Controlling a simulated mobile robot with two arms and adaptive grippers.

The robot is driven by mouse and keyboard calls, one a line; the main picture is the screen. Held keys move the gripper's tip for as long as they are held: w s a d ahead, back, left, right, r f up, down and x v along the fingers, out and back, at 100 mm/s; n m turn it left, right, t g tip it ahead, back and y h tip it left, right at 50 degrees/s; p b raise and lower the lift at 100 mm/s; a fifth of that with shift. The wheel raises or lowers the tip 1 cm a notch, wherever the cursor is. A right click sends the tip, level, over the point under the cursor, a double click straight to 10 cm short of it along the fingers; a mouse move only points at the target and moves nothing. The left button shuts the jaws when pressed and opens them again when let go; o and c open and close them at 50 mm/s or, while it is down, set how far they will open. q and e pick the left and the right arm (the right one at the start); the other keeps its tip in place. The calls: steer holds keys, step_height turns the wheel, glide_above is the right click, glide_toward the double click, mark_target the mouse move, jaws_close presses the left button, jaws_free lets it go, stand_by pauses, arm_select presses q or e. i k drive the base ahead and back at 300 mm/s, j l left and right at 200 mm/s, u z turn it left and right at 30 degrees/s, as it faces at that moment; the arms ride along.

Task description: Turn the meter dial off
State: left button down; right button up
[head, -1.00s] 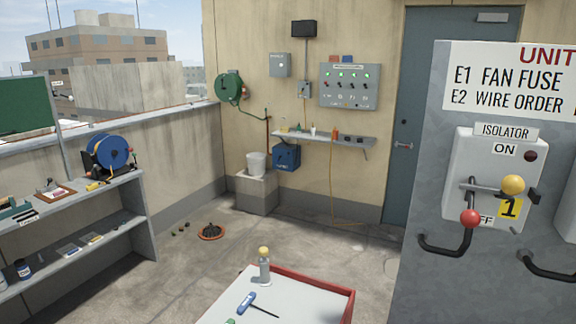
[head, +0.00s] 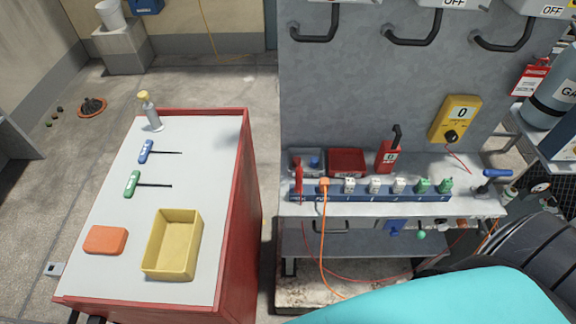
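A yellow meter (head: 458,112) stands against the grey panel in the right part of the head view. Its small display shows a dark 0, and a round black dial (head: 450,137) sits below the display. The dial's exact pointing direction is too small to tell. A red lead runs down from the meter towards the shelf. Neither of my grippers is in view. A teal and black part at the bottom right, likely my own, covers the lower right corner.
A grey shelf (head: 470,203) below the meter holds a power strip (head: 370,192) with several plugs, a red handheld device (head: 385,157) and a blue-handled tool (head: 496,174). A red cart (head: 235,215) with a yellow bin (head: 173,245) stands left. A gas cylinder (head: 553,100) is far right.

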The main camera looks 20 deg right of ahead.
mark_target(451, 136)
steer(key=k, duration=0.25)
steer(key=k+z, duration=0.15)
steer(key=z, duration=0.3)
steer(key=k+z, duration=0.1)
steer(key=z, duration=0.35)
steer(key=k+l+z, duration=0.15)
steer(key=z, duration=0.25)
steer(key=j+z, duration=0.55)
steer(key=j, duration=0.15)
steer(key=k+l, duration=0.05)
